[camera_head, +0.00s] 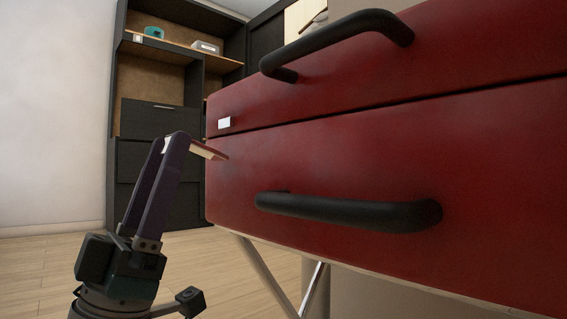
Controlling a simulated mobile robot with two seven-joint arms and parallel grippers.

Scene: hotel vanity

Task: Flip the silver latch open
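A small silver-white piece (224,123), which looks like the latch, sits near the left end of the upper red drawer front. It is small, and I cannot tell its exact position. My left gripper (195,149) points up from the lower left, with its fingertips bent right toward the drawer. The tips appear just below and left of the silver piece. I see no contact with it. The fingers overlap from this angle, so the gap between them is unclear. My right gripper is not in view.
The red cabinet has an upper black handle (340,38) and a lower black handle (350,212) that stick out. A dark shelf unit (150,165) with small items stands behind on the left. The wooden floor (40,270) at left is open.

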